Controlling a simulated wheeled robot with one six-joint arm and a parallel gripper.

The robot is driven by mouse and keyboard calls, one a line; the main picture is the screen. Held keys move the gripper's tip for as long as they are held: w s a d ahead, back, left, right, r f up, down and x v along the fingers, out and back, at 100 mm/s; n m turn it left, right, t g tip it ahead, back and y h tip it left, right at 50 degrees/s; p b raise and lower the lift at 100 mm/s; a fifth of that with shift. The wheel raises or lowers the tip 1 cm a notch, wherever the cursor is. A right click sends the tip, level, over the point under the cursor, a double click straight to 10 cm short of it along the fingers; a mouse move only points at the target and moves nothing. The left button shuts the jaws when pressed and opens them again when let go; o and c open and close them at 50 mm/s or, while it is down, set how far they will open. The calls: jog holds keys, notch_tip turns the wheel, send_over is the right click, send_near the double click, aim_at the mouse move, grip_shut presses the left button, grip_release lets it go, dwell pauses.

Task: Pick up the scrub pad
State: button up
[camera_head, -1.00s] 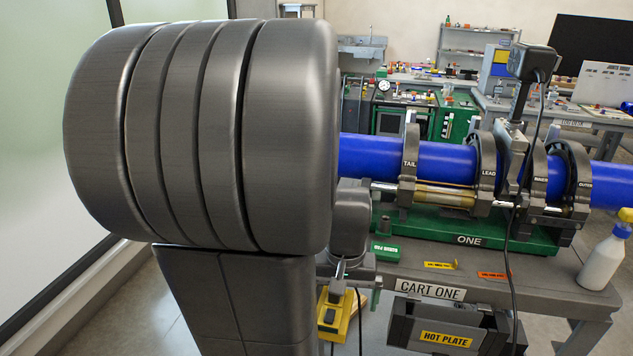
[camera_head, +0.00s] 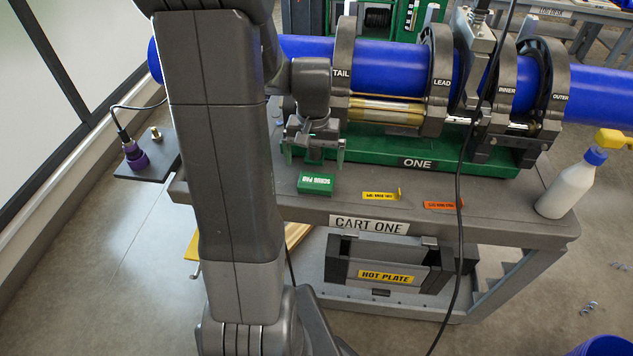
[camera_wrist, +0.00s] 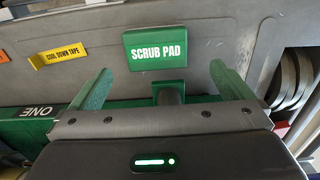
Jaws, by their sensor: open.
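The scrub pad (camera_head: 316,184) is a small green block with white lettering, lying on the grey cart top near its front edge, left of the middle. In the wrist view the scrub pad (camera_wrist: 156,50) shows its SCRUB PAD label beyond my fingers, between their lines. My gripper (camera_head: 313,164) is open and empty, just behind the pad on the machine side. In the wrist view my gripper (camera_wrist: 163,86) has its two green fingers spread wider than the pad. The fingers look apart from the pad; their exact height over the cart top is hard to tell.
The green machine base (camera_head: 412,162) with clamps and the blue pipe (camera_head: 385,65) stands right behind. A black cable (camera_head: 478,120) hangs in front of the machine.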

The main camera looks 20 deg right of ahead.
aim_at(316, 180)
jog(key=shift+s+d+f+p, duration=0.1)
jog(key=shift+d+f+p, duration=0.05)
jog(key=shift+f, duration=1.95)
jog(key=shift+s+d+f+p, duration=0.1)
jog(key=shift+f+p, duration=0.05)
jog(key=shift+f, duration=1.9)
jog(key=c, duration=1)
jog(key=shift+w+r, duration=0.1)
jog(key=shift+r, duration=0.05)
notch_tip(316, 180, up, 18)
